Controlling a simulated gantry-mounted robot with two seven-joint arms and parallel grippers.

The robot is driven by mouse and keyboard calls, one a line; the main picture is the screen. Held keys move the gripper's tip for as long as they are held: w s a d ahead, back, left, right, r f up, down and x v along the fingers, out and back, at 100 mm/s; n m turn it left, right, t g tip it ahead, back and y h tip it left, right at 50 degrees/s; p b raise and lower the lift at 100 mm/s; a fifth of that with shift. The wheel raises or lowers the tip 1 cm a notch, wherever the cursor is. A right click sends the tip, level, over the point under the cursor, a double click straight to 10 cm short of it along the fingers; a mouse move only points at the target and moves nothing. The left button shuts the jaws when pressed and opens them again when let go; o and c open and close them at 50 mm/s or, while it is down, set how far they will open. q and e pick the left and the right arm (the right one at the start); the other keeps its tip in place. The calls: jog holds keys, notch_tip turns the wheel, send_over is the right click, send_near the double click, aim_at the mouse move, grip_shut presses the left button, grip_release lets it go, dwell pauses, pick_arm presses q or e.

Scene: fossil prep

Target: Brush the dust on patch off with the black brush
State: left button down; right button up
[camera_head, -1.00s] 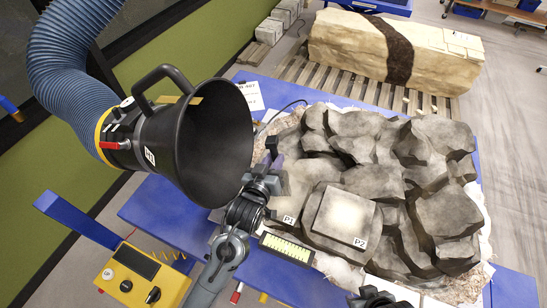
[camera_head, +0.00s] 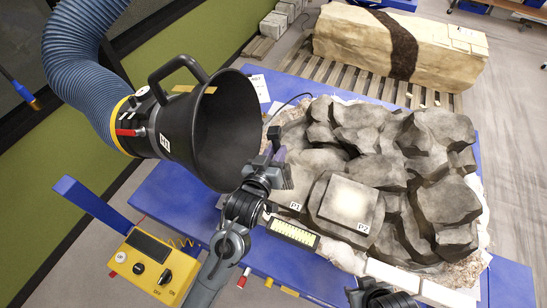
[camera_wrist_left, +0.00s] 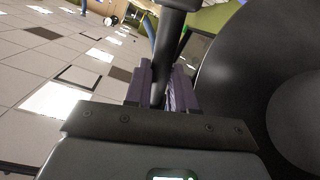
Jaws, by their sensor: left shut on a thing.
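My left gripper (camera_head: 274,163) is beside the mouth of the extraction hood, at the left edge of the grey fossil rock (camera_head: 440,205). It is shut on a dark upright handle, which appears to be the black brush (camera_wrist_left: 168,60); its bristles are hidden. Patch P1 (camera_head: 296,192) is a pale dusty spot just right of the gripper. Patch P2 (camera_head: 348,200) is a raised flat block with a pale, dusty top, further right. A dark part of my right arm (camera_head: 380,296) shows at the bottom edge; its fingers cannot be made out.
The black extraction hood (camera_head: 228,130) on a blue hose (camera_head: 85,60) stands close left of my gripper. A yellow control box (camera_head: 150,270) is at lower left. A light strip (camera_head: 293,233) lies before the rock. A pale stone block (camera_head: 450,60) is behind.

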aim_at(278, 141)
pick_arm(q)
jog(key=shift+r, duration=1.8)
pick_arm(e)
jog(key=shift+a, duration=0.1)
